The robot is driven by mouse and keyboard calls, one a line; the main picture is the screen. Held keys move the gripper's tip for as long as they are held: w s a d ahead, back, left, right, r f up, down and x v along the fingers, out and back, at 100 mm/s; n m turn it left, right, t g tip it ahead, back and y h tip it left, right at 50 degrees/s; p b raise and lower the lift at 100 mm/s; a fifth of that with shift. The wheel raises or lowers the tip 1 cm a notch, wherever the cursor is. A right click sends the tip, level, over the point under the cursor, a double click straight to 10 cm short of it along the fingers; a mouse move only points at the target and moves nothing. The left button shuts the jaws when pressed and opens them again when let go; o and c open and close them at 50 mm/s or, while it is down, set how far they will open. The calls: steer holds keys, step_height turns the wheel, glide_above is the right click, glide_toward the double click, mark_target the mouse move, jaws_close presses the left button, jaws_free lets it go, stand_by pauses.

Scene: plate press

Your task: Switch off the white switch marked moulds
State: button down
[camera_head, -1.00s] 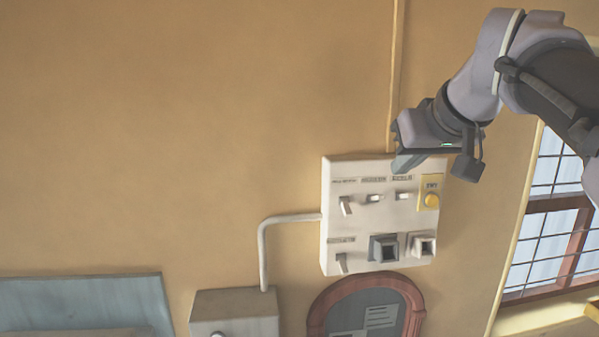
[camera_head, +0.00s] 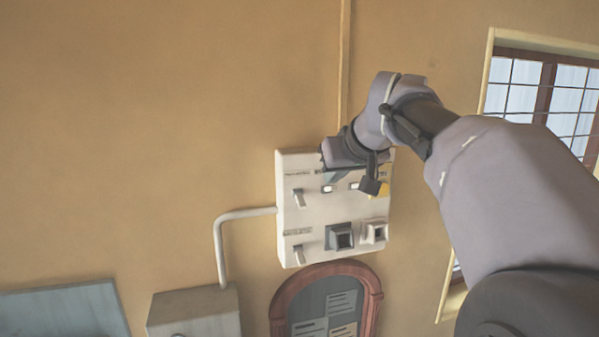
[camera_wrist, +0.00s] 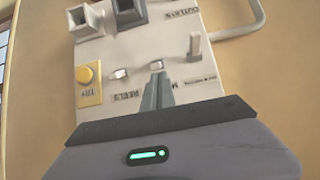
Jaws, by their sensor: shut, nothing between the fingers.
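The control panel (camera_head: 311,219) is a white box on the wall. The switch under the middle top label, partly covered but starting with M in the wrist view, is a small pale lever (camera_wrist: 157,65); it also shows in the head view (camera_head: 328,189). My gripper (camera_wrist: 157,80) is shut and empty, its narrow fingertips just beside this lever and over part of its label. Whether they touch it, I cannot tell. In the head view my gripper (camera_head: 333,176) is at the panel's upper part, hiding some labels.
A longer lever (camera_wrist: 194,47) and a small pale switch (camera_wrist: 119,73), labelled REELS, flank it closely. A yellow button (camera_wrist: 89,75) is at the panel's edge. Two square sockets (camera_head: 340,236) and another lever (camera_head: 297,254) are lower. A conduit (camera_head: 219,245) runs beside the panel.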

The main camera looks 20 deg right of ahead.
steer(key=b, duration=0.3)
steer(key=shift+s+f+t, duration=0.25)
steer(key=shift+f+t, duration=0.05)
steer(key=shift+t, duration=0.1)
steer(key=shift+f+b, duration=0.1)
steer(key=shift+b, duration=0.75)
steer(key=f+t+b, duration=0.1)
steer(key=t+b, duration=0.1)
steer(key=b, duration=0.6)
steer(key=s+f+t+b, duration=0.1)
steer(key=t+b, duration=0.1)
steer(key=b, duration=0.6)
steer(key=t+b, duration=0.3)
steer(key=b, duration=0.5)
steer(key=shift+s+f, duration=0.4)
steer(key=shift+b, duration=0.3)
